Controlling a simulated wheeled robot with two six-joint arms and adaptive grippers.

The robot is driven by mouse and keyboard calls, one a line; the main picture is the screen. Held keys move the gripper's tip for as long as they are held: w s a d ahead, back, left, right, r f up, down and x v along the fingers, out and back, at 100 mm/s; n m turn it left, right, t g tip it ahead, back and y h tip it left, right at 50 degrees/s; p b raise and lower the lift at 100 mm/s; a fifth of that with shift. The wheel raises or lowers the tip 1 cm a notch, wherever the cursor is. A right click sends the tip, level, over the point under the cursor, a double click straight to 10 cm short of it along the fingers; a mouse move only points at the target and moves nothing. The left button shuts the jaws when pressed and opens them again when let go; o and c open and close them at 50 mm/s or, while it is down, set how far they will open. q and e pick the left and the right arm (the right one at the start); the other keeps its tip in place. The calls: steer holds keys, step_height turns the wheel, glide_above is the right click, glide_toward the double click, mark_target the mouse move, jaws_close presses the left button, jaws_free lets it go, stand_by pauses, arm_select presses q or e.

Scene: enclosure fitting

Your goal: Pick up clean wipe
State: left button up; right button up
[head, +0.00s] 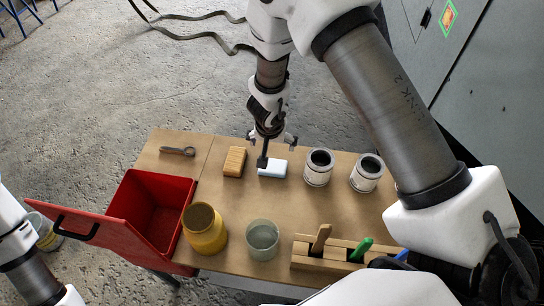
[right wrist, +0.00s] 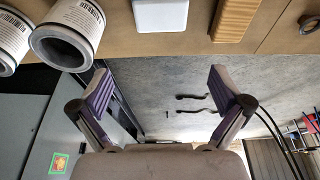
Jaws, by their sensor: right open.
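A white, pale-edged folded block, which looks like the clean wipe (head: 276,170), lies flat at the table's far edge in the head view. It also shows at the top of the right wrist view (right wrist: 160,14). My right gripper (head: 271,140) is open and empty, at the far side of the wipe, with a dark part of it covering the wipe's left end. In the right wrist view the open fingers (right wrist: 163,92) are apart, with the wipe beyond them and nothing between. Of my left arm only links show at the lower left; its gripper is out of view.
A wooden brush-like block (head: 235,162) lies left of the wipe, and an open can (head: 318,173) stands close on its right, with another can (head: 365,178) beyond. A red bin (head: 182,190), yellow jar (head: 204,236), glass jar (head: 262,244) and wooden rack (head: 308,262) stand nearer. The table's middle is clear.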

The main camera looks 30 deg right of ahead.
steer(key=b, duration=0.7)
glide_above(273, 166)
steer(key=s, duration=0.1)
steer(key=f, duration=0.5)
steer(key=a+f, duration=0.1)
steer(key=f, duration=0.2)
steer(key=shift+s, duration=0.1)
steer(key=b+x, duration=0.2)
steer(key=x, duration=0.4)
steer(key=shift+s+a+b, duration=0.1)
steer(key=shift+b, duration=0.2)
steer(key=shift+r, duration=0.1)
steer(key=c, duration=0.6)
step_height(273, 166, up, 28)
steer(key=p, duration=2.2)
